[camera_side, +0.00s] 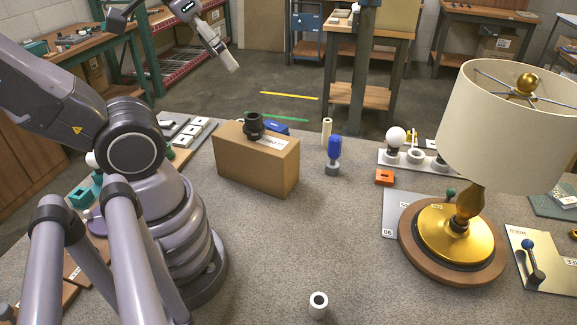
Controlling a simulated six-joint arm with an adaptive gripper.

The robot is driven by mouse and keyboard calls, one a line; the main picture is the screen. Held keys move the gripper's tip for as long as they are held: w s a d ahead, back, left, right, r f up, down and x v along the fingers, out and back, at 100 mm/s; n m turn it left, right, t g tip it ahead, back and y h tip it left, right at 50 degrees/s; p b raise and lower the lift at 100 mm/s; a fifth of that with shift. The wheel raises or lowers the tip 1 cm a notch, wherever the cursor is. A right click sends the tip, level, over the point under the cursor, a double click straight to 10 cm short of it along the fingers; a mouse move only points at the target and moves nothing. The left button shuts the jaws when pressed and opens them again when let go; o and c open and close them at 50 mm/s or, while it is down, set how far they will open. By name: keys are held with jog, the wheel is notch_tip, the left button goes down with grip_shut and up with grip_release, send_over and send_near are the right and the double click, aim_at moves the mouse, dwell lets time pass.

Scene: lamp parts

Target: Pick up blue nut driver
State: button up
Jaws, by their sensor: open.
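A blue-topped tool, which looks like the blue nut driver (334,147), stands upright on the grey table right of the cardboard box. Its lower part is pale, and its foot sits in or on a small grey base (332,169). My gripper (226,58) is at the top of the view, high up and left of the tool, well apart from it. It is open and I see nothing held in it. The far finger is hard to make out.
A cardboard box (243,170) with a black ring part (254,126) on top stands left of the tool. A cream cylinder (326,131) is behind it, an orange block (384,177) to its right. A large lamp (450,240) stands at right. The front middle is mostly clear around a white tube (318,305).

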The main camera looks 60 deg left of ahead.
jog(key=w+a+r+m+t+y, duration=0.15)
jog(key=w+a, duration=0.45)
jog(key=w, duration=0.6)
jog(key=w+a+r+m+t+y, duration=0.1)
jog(key=w+a+t+y, duration=0.15)
jog(key=w+a, duration=0.6)
jog(key=w+a+f+m+t+h, duration=0.1)
jog(key=w+f+m+h, duration=0.15)
jog(key=w, duration=0.45)
jog(key=w+a+f+m+t+h, duration=0.1)
jog(key=w+f+t, duration=0.1)
jog(key=w+f, duration=0.35)
jog(key=m+g+h, duration=0.1)
jog(key=m+h, duration=0.3)
jog(key=h, duration=1.1)
send_near(335, 142)
jog(key=w, duration=0.3)
jog(key=shift+y, duration=0.25)
jog(key=x, duration=0.5)
jog(key=f+x, duration=0.1)
jog(key=x, duration=0.1)
jog(key=shift+d, duration=0.55)
jog(key=shift+r, duration=0.1)
